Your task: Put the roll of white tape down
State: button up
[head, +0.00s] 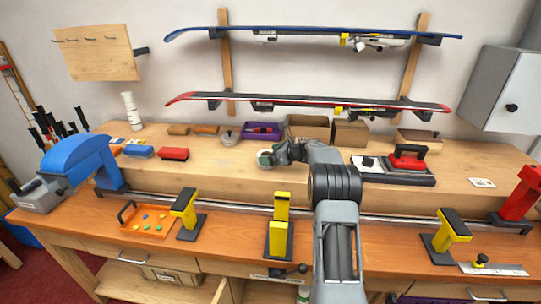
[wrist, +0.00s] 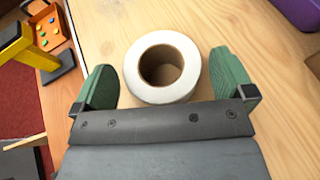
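The roll of white tape (wrist: 162,93) lies flat on the pale wooden bench top (head: 220,165), its brown core facing up in the wrist view. My gripper (wrist: 163,82) has its green finger pads on either side of the roll, with a narrow gap showing at each side. The gripper is open and apart from the roll. In the head view my gripper (head: 268,157) is low over the middle of the raised bench top, and its fingers mostly hide the roll there.
A black-and-red tool (head: 408,158) stands to the right. Yellow clamps (head: 279,226) line the lower front ledge. Bare wood lies left of my gripper.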

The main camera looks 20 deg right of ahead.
jog(key=v, duration=1.2)
jog(key=s+a+n+g+h, duration=0.2)
jog(key=s+a+n+g, duration=0.1)
jog(key=s+a+n, duration=0.5)
jog(key=s+a+n+g+h, duration=0.1)
jog(key=s+a+n+g, duration=0.45)
jog(key=a, duration=0.55)
jog(key=s+a+f+n+h, duration=0.1)
jog(key=s+f+n+h, duration=0.1)
jog(key=s+n, duration=0.5)
jog(key=s+a+f+n+h, duration=0.2)
jog(key=s+n+h, duration=0.1)
jog(key=s+n, duration=0.5)
jog(key=shift+s+t+b, duration=0.35)
jog(key=shift+s+t, duration=0.1)
jog(key=shift+s, duration=0.8)
